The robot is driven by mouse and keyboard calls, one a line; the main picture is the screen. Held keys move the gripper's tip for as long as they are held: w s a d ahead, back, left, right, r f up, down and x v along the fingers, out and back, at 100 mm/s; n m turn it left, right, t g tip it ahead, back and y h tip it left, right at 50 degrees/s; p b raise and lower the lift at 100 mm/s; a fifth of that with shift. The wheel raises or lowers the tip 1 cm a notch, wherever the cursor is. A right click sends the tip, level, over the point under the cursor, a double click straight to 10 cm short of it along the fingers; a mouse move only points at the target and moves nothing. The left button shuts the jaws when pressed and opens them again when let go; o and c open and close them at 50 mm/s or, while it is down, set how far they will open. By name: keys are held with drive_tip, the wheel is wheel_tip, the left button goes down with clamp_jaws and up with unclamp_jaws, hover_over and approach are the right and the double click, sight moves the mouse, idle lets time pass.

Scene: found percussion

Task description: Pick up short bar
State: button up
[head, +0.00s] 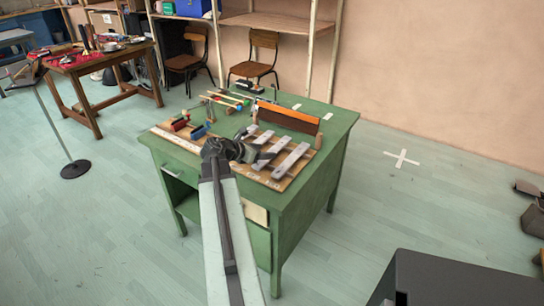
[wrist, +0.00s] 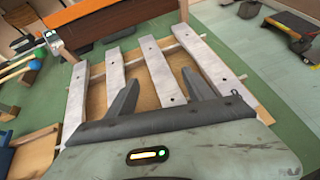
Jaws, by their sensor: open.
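Several pale grey bars lie side by side on a wooden frame on the green desk. In the wrist view they are the left bar (wrist: 77,95), the second bar (wrist: 116,68), the third bar (wrist: 160,65) and the right bar (wrist: 210,62). In the head view the right bar (head: 291,160) shows whole and looks longest; my gripper partly covers those to its left. I cannot tell for sure which is the short bar. My gripper (wrist: 160,76) is open and empty, its fingertips either side of the third bar in the picture. Its height above the bar is unclear.
An orange-brown board (head: 288,118) stands behind the bars. Mallets (head: 226,99), a blue block (head: 199,131) and a red block (head: 180,123) lie to the left. The green desk (head: 338,122) has clear room on its right side.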

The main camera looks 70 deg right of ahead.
sight(277, 148)
drive_tip(key=b+x, duration=0.1)
drive_tip(key=x, duration=0.2)
drive_tip(key=shift+w+d+f, duration=0.1)
drive_tip(key=shift+d+f, duration=0.05)
drive_tip(key=shift+f, duration=0.1)
drive_tip(key=shift+d, duration=0.1)
drive_tip(key=shift+r, duration=0.1)
clamp_jaws()
drive_tip(key=shift+r, duration=0.1)
drive_tip(key=shift+r+p, duration=0.6)
drive_tip(key=shift+p, duration=0.05)
wheel_tip(277, 148, up, 3)
drive_tip(key=p, duration=0.3)
drive_tip(key=w+a, duration=0.2)
drive_tip(key=w, duration=0.2)
drive_tip(key=w+a, duration=0.3)
drive_tip(key=w, duration=0.2)
drive_tip(key=w+a, duration=0.3)
drive_tip(key=w, duration=0.1)
drive_tip(key=shift+w+r+p, duration=0.3)
drive_tip(key=shift+w, duration=0.1)
